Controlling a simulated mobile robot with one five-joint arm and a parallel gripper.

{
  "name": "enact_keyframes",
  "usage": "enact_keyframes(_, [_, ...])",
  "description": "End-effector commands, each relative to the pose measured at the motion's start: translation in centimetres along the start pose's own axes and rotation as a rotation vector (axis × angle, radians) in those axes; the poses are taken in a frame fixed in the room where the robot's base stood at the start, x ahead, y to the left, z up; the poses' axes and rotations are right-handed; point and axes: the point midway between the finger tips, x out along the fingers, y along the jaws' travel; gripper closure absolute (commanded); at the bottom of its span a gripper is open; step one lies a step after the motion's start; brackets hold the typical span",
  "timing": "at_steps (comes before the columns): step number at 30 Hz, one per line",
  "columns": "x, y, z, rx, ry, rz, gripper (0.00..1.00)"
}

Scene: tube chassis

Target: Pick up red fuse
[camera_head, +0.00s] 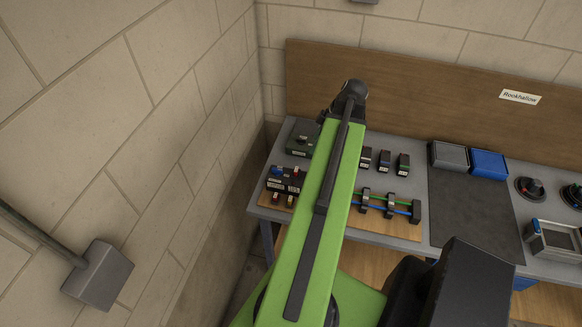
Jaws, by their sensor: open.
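A small red piece (296,171) shows on a dark block at the left end of the grey workbench (433,233). A blue piece (276,171) is on the dark block to its left. Two small dark blocks with reddish parts (277,198) stand just in front of them. The parts are too small to tell for sure which is the red fuse. My green arm rises across the middle of the view, right of these parts, and hides some of the bench. My gripper is not visible.
A green-grey box (301,137) stands behind the blocks. A wooden board (405,226) carries coloured wires in dark clips. Knobs (530,187) are at right. Walls close in the left and back.

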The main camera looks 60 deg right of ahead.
Motion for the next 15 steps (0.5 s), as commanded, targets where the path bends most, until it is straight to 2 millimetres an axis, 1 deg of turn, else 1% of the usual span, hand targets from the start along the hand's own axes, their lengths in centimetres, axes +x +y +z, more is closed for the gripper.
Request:
enact_keyframes(5, [1.9,-0.1,-0.1,-0.005,-0.001,-0.003,0.47])
enact_keyframes(15, [9.6,-0.3,-0.2,-0.012,-0.002,-0.005,0.47])
